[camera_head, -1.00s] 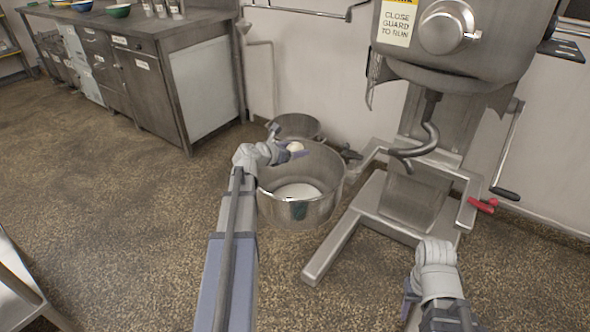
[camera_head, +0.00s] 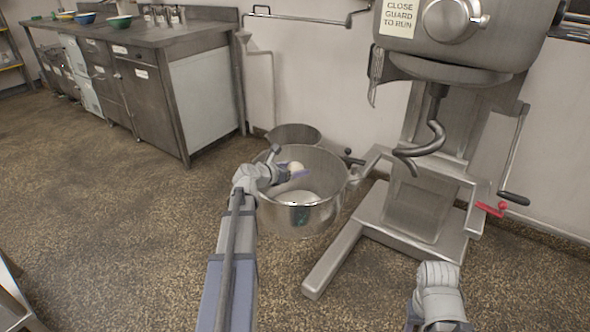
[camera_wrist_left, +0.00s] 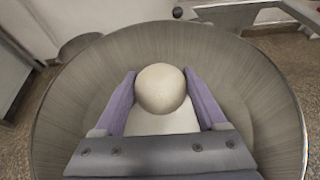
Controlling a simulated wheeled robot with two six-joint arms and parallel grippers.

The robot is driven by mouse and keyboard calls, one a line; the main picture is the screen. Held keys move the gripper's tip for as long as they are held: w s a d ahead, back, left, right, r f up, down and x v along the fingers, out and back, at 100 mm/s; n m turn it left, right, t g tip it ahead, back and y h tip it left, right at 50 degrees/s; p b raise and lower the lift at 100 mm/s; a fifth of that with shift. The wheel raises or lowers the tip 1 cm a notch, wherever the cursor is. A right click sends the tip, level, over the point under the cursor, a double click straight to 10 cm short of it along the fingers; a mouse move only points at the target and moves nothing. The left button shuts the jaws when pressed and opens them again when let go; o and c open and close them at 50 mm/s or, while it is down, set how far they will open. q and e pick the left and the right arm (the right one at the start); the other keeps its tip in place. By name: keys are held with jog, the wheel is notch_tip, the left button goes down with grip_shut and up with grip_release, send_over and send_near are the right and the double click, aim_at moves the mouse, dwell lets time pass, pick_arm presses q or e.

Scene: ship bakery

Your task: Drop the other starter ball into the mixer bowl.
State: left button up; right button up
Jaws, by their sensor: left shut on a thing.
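The starter ball (camera_head: 296,168) is pale and round. My left gripper (camera_head: 290,170) is shut on it and holds it over the open mixer bowl (camera_head: 325,215). In the left wrist view the ball (camera_wrist_left: 160,88) sits between the two purple fingers, with the steel wall of the bowl (camera_wrist_left: 245,75) all around behind it. White material (camera_head: 298,198) lies in the bottom of the bowl. My right gripper is not clearly seen; only my right wrist shows at the lower right of the head view.
The mixer with its dough hook (camera_head: 430,140) stands right of the bowl, its steel base leg (camera_head: 335,265) on the floor. A second round container (camera_head: 293,134) stands behind the bowl. A steel counter (camera_head: 150,75) is at the back left. The floor at left is clear.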

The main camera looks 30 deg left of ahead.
pick_arm(q)
jog(key=o, duration=1.4)
jog(key=p+v, duration=0.3)
jog(key=v, duration=0.4)
jog(key=shift+s, duration=0.35)
